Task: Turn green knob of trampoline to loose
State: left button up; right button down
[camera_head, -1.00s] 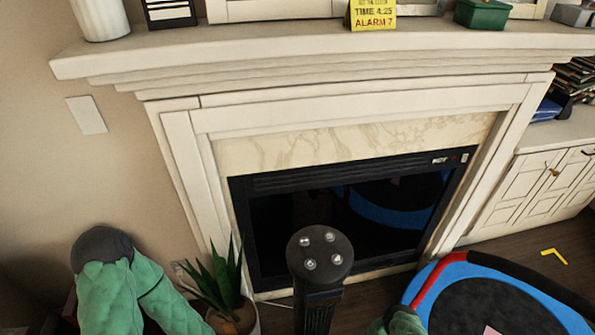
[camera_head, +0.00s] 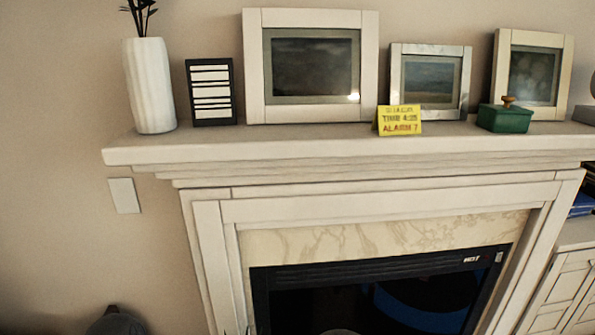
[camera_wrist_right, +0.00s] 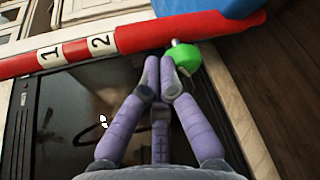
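In the right wrist view, a bright green knob (camera_wrist_right: 185,57) with a small pale tip sits at the lower edge of a red padded bar (camera_wrist_right: 130,38). The bar carries white labels marked 1 and 2. My right gripper (camera_wrist_right: 159,64) has purple fingers with their tips together, overlapping the bar's lower edge just left of the knob. Nothing shows held between them; whether they touch the knob is unclear. In the head view the trampoline is seen only as a blue and dark reflection in the fireplace glass. My left gripper is out of view.
The head view faces a white fireplace mantel (camera_head: 300,150) with a white vase (camera_head: 150,85), framed pictures, a yellow alarm sign (camera_head: 400,121) and a green box (camera_head: 505,118). The dark fireplace (camera_head: 320,305) is below. Wooden floor (camera_wrist_right: 285,90) shows at right in the wrist view.

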jog(key=shift+r, duration=0.1)
jog(key=shift+s+r, duration=0.25)
jog(key=a, duration=0.6)
dwell(0.3)
